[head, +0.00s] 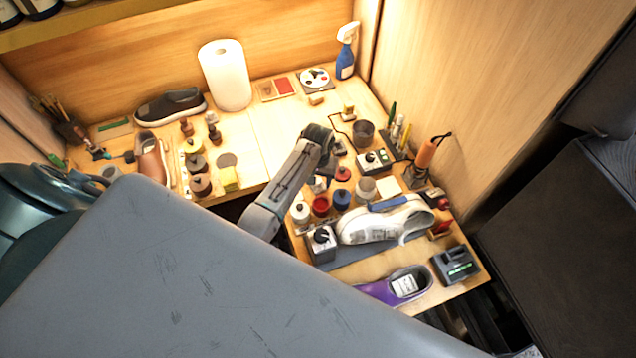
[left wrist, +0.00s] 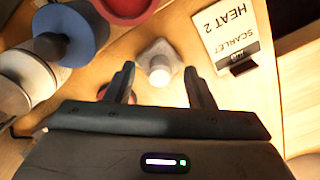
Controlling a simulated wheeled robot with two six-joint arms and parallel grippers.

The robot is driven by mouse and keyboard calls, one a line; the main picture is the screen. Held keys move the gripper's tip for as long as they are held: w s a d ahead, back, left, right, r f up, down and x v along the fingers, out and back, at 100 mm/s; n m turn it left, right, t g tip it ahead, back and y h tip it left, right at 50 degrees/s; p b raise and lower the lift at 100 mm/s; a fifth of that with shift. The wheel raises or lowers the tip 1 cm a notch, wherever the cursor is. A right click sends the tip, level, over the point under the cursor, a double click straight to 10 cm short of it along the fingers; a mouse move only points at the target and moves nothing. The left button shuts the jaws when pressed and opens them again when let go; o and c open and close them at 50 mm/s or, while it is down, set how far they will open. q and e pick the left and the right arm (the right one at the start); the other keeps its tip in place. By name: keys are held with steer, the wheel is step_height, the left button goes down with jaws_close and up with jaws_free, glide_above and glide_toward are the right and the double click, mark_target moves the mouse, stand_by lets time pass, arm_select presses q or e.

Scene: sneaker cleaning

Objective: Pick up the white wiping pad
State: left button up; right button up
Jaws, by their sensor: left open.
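A pale, flat square (head: 388,187), which looks like the white wiping pad, lies on the right-hand bench beside the white sneaker (head: 385,222). My left gripper (head: 325,164) is over the jars, to the left of that square; its fingers are hard to make out in the head view. In the left wrist view my left gripper (left wrist: 159,72) is open and empty. A small white-topped thing with a grey square base (left wrist: 159,60) shows between and beyond its fingertips. I cannot make out the pad in that view. My right gripper is not in view.
Close to the left fingers are a red cup (left wrist: 125,8), a blue jar (left wrist: 72,36), a white jar (left wrist: 25,75) and a lettered card (left wrist: 226,32). A black box (head: 455,264) and a purple shoe (head: 398,287) lie at the bench front. A spray bottle (head: 346,58) stands behind.

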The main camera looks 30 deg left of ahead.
mark_target(318, 180)
arm_select(q)
steer(key=c, duration=1)
steer(key=shift+c, duration=0.2)
steer(key=shift+w, duration=0.1)
step_height(318, 180, up, 10)
steer(key=b, duration=0.3)
